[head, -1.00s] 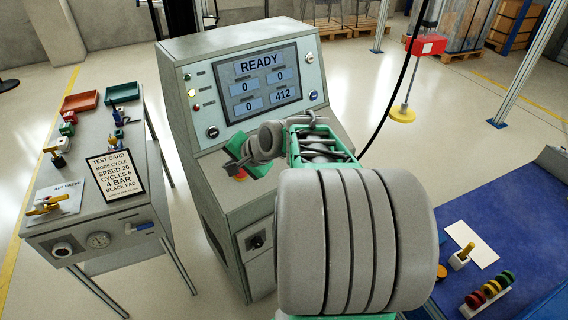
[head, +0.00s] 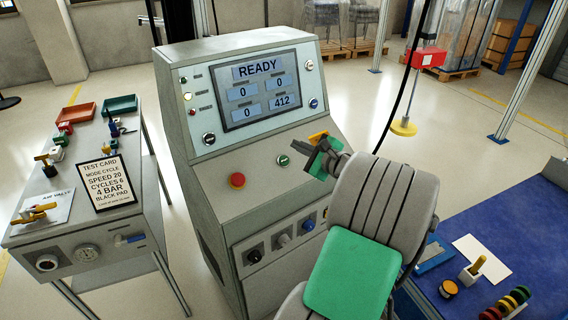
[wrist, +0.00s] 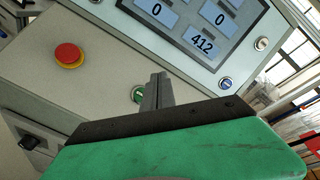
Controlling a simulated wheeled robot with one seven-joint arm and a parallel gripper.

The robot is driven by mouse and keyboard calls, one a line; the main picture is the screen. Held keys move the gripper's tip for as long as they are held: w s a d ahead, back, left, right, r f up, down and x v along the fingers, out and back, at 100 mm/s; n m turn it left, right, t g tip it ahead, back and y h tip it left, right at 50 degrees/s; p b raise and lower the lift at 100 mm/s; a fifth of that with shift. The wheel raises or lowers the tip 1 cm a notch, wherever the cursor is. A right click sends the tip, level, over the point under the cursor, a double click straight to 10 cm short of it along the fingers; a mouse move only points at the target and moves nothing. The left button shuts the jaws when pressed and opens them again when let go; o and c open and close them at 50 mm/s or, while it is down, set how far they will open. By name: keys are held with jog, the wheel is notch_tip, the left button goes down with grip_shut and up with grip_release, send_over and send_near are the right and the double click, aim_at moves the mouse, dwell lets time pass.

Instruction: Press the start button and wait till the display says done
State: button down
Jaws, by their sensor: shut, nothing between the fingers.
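The grey machine's display (head: 261,87) reads READY, with 0, 0, 0 and 412 in its boxes. A round green button (head: 283,160) sits on the sloping panel below it, right of a red mushroom button (head: 237,180). My gripper (head: 309,146) is just right of the green button in the head view, shut and empty. In the wrist view the closed fingers (wrist: 158,82) are right beside the green button (wrist: 138,95), partly covering its edge; whether they touch it I cannot tell. The red button (wrist: 69,55) is clear of the fingers.
Several knobs (head: 282,240) line the machine's lower front. A side table (head: 85,225) at left holds a test card (head: 110,182) and an air valve (head: 36,212). A blue-topped bench (head: 500,220) stands at right. A hanging black cable (head: 405,90) passes behind my arm.

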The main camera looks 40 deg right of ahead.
aim_at(284, 160)
jog(key=w+f+b, duration=0.2)
jog(key=f, duration=0.1)
jog(key=w+f+b, duration=0.1)
jog(key=shift+f+b, duration=0.4)
jog(key=shift+w+d+f, duration=0.15)
jog(key=shift+w+f, duration=0.45)
jog(key=shift+f, duration=0.2)
jog(key=shift+f, duration=0.1)
dwell(1.0)
jog(key=shift+w+f, duration=0.2)
jog(key=shift+f, duration=0.05)
jog(key=shift+w+f, duration=0.2)
jog(key=shift+f, duration=0.1)
dwell(0.6)
jog(key=shift+s+r+p, duration=0.45)
jog(key=shift+r+p, duration=0.2)
jog(key=shift+p, duration=0.25)
